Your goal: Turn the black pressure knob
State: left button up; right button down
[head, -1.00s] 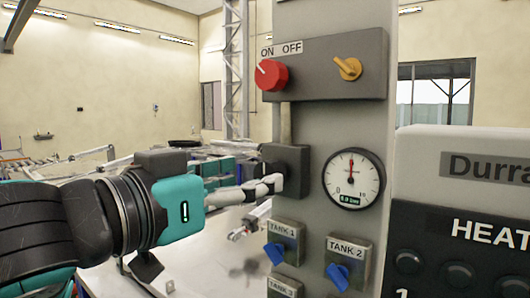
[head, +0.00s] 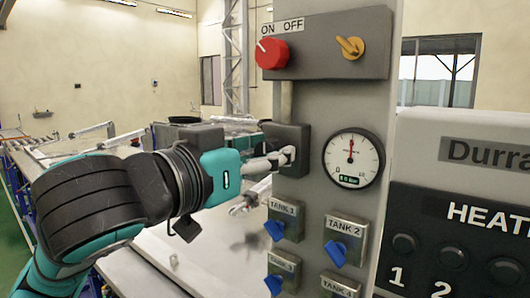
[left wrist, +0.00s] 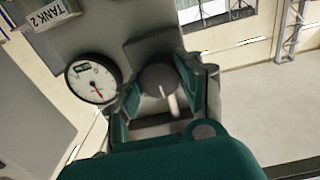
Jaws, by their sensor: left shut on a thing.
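The black pressure knob (left wrist: 158,80) shows in the left wrist view between the two fingers of my left gripper (left wrist: 165,95), with a pale mark on its face. In the head view the gripper (head: 284,158) reaches from the left to the dark box (head: 296,134) on the grey panel. Its fingers are shut on the knob, which they mostly hide there. The round pressure gauge (head: 353,158) is right of the box, its needle pointing nearly straight up; it also shows in the left wrist view (left wrist: 92,82). My right gripper is not in view.
Above are a red knob (head: 271,54) and a yellow switch (head: 350,47) on a dark box. Below are several blue tank valves, among them Tank 1 (head: 275,230) and Tank 2 (head: 337,253). A heating panel (head: 460,235) stands at the right.

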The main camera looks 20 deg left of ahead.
pick_arm(q)
jog(key=shift+c, duration=1.1)
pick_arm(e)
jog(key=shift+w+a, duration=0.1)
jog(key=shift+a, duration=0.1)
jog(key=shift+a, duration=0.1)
pick_arm(q)
jog(key=shift+m, duration=0.3)
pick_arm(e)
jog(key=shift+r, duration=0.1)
pick_arm(q)
jog(key=shift+m, duration=0.3)
jog(key=m+p, duration=0.1)
jog(key=m, duration=0.2)
jog(key=shift+m+p, duration=0.35)
jog(key=shift+m, duration=0.05)
jog(key=m+p, duration=0.1)
jog(key=m, duration=0.3)
jog(key=shift+d, duration=0.1)
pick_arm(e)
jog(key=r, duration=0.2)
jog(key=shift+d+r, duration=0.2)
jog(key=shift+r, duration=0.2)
pick_arm(q)
jog(key=shift+m, duration=0.3)
